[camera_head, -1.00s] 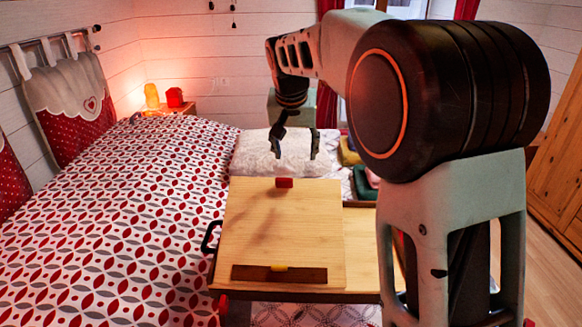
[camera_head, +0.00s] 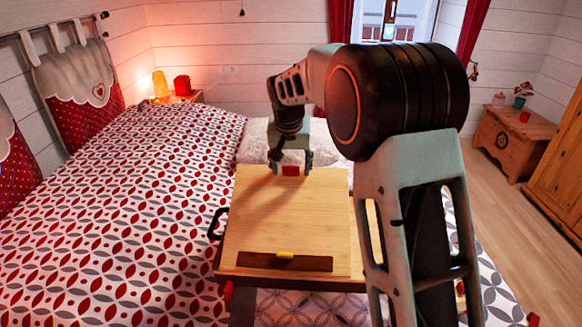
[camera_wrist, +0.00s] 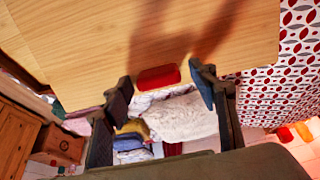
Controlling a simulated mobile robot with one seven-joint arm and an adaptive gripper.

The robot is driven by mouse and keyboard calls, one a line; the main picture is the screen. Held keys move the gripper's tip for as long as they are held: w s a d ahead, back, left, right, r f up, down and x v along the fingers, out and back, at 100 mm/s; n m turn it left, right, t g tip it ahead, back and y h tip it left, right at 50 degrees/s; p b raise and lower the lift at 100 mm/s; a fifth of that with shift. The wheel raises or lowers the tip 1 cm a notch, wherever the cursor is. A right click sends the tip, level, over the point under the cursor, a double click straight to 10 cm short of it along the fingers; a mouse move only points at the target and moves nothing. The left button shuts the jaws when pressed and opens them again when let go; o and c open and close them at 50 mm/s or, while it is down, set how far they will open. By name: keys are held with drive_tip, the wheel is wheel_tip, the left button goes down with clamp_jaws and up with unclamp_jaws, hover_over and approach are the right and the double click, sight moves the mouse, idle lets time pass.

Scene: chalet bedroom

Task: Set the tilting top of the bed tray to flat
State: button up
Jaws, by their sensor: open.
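The bed tray (camera_head: 362,252) stands over the bed, with a light wood tilting top (camera_head: 290,222). Whether the top is flat or slightly tilted is hard to tell. A red tab (camera_head: 291,171) sits at the middle of its far edge, and a dark ledge with a yellow piece (camera_head: 285,255) runs along its near edge. My gripper (camera_head: 291,166) is open at the far edge, one finger on each side of the red tab. In the wrist view the red tab (camera_wrist: 158,77) shows between the spread fingers, with the wood top (camera_wrist: 130,40) beyond. Contact cannot be told.
A white fluffy cushion (camera_head: 258,140) lies behind the tray. The patterned bed (camera_head: 120,200) fills the left. A lamp (camera_head: 160,84) and a red box (camera_head: 182,85) stand at the back left. A wooden chest (camera_head: 512,140) stands at the right beside open floor.

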clamp_jaws()
idle(0.4)
drive_tip(key=shift+p, duration=0.3)
drive_tip(key=shift+w+d+f+g+p, duration=0.1)
drive_tip(key=shift+w+f+g+p, duration=0.35)
drive_tip(key=shift+p, duration=0.5)
drive_tip(key=f+p, duration=0.1)
drive_tip(key=w+f+g+p, duration=0.1)
drive_tip(key=p, duration=0.1)
drive_tip(key=shift+w+f, duration=0.2)
drive_tip(key=shift+f, duration=0.15)
drive_tip(key=shift+g, duration=0.35)
drive_tip(key=f, duration=0.2)
drive_tip(key=w+f, duration=0.1)
drive_tip(key=f, duration=0.2)
drive_tip(key=w+f+b, duration=0.1)
drive_tip(key=f, duration=0.1)
drive_tip(key=shift+f, duration=0.4)
drive_tip(key=shift+d, duration=0.1)
